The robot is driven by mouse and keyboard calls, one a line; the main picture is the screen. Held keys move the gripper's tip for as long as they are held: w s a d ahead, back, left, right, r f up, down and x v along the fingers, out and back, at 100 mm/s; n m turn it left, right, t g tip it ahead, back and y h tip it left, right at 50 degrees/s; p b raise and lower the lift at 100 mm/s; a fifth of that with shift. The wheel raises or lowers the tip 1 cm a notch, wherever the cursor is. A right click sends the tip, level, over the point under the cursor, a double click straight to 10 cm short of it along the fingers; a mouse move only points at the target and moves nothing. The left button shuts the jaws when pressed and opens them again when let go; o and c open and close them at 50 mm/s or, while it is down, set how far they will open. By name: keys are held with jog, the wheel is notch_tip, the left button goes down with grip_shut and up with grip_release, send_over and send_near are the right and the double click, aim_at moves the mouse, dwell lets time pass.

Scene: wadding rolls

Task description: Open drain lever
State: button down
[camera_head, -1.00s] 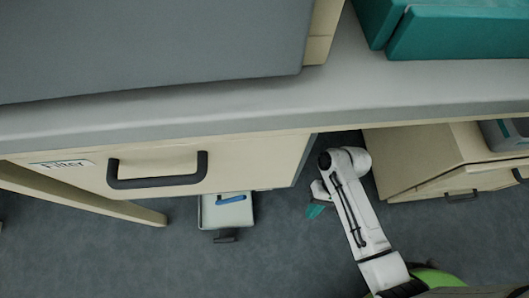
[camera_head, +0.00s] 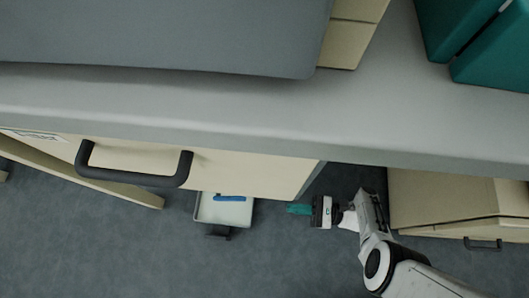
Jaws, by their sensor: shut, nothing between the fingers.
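A blue lever (camera_head: 230,197) shows at the back of a pale tray-like box (camera_head: 224,212) low under the counter, partly cut off by the cabinet above. I take it for the drain lever, though no label on it can be read. My gripper (camera_head: 297,209), with teal fingers, is to the right of the box and points left at it. It is shut and empty, with a clear gap between its tips and the box.
The counter (camera_head: 250,125) overhangs above. A cream drawer with a dark handle (camera_head: 135,178) is at left, a cream cabinet (camera_head: 440,205) at right. Teal boxes (camera_head: 495,50) stand on the counter. Floor (camera_head: 260,265) in front of the box is clear.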

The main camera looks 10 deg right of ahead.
send_near(243, 199)
jog(key=w+a+f, duration=0.1)
jog(key=a+f, duration=0.2)
jog(key=f, duration=0.2)
jog(key=shift+w+a+r+p, duration=0.2)
jog(key=shift+a+r+p, duration=0.1)
jog(key=shift+a+r, duration=0.25)
jog(key=shift+w+a+r+p, duration=0.15)
jog(key=shift+a+r+p, duration=0.15)
jog(key=shift+r, duration=0.4)
jog(key=shift+w+a+r+p, duration=0.2)
jog(key=shift+a+r+p, duration=0.1)
jog(key=shift+a+r, duration=0.25)
jog(key=shift+d, duration=0.15)
jog(key=shift+r, duration=0.1)
jog(key=r+p, duration=0.2)
jog(key=p, duration=0.1)
jog(key=shift+w+a+r, duration=0.15)
jog(key=shift+a+r, duration=0.2)
jog(key=shift+a, duration=0.05)
jog(key=shift+w+a+r, duration=0.1)
jog(key=shift+a+r, duration=0.1)
jog(key=shift+a, duration=0.05)
